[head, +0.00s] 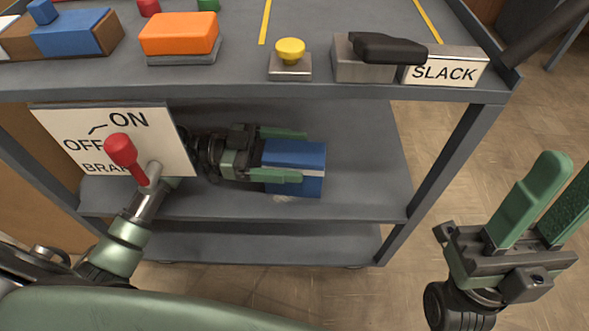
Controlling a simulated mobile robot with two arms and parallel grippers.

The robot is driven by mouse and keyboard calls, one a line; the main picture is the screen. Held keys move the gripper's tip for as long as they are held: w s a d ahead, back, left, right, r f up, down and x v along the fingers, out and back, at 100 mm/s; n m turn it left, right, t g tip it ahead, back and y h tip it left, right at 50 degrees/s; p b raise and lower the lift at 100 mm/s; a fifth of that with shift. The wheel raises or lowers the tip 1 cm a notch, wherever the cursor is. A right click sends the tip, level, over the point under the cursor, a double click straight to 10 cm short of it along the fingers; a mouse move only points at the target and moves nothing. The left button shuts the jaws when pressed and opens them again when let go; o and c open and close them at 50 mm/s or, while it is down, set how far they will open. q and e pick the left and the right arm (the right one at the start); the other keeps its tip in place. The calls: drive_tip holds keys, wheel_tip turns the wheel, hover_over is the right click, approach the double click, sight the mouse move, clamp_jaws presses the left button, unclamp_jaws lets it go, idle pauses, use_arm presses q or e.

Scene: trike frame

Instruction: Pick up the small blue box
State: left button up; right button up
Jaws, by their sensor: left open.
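A blue box (312,160) sits on the middle shelf of the grey cart. My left gripper (301,156) reaches in from the left with its green fingers spread, one along the far side of this box and one along its near side. The gripper is open, and I cannot tell whether the fingers touch the box. My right gripper (568,172) is at the lower right, over the floor, with its fingers apart and empty. A smaller blue block (42,11) rests on a larger blue block (75,33) on the cart top.
The cart top (230,70) overhangs the shelf (370,170). A brake sign (65,125) and red-knobbed lever (121,150) stand near my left arm. An orange block (180,33), yellow button (290,50) and SLACK switch (445,70) are on top. Shelf space right of the box is clear.

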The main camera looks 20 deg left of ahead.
use_arm(q)
drive_tip(key=shift+d, duration=0.45)
drive_tip(key=shift+c, duration=0.3)
drive_tip(key=c, duration=1.5)
drive_tip(key=shift+c, duration=0.2)
